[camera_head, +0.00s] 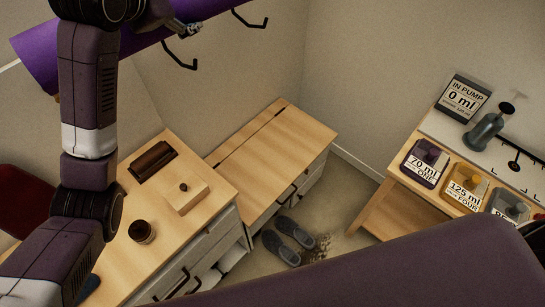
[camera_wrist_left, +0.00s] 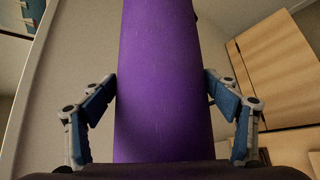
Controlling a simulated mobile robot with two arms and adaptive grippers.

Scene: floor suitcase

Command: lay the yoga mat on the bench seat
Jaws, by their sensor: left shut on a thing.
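The yoga mat (camera_head: 40,52) is a purple roll, held high at the top left of the head view, in front of the wall. In the left wrist view the mat (camera_wrist_left: 165,60) runs up the middle, between the blue-padded fingers. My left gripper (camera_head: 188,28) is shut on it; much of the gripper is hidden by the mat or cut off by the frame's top. The bench seat (camera_head: 275,150) is a bare light-wood top, lower and to the right of the mat. It seems to show at the right of the wrist view (camera_wrist_left: 275,75). My right gripper is out of view.
Black wall hooks (camera_head: 181,58) are close to the mat. A wooden cabinet (camera_head: 215,205) left of the bench bears a small box (camera_head: 184,196), a dark brown item (camera_head: 152,161) and a jar (camera_head: 142,231). Shoes (camera_head: 288,240) lie on the floor. A table with bottles (camera_head: 425,163) stands right.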

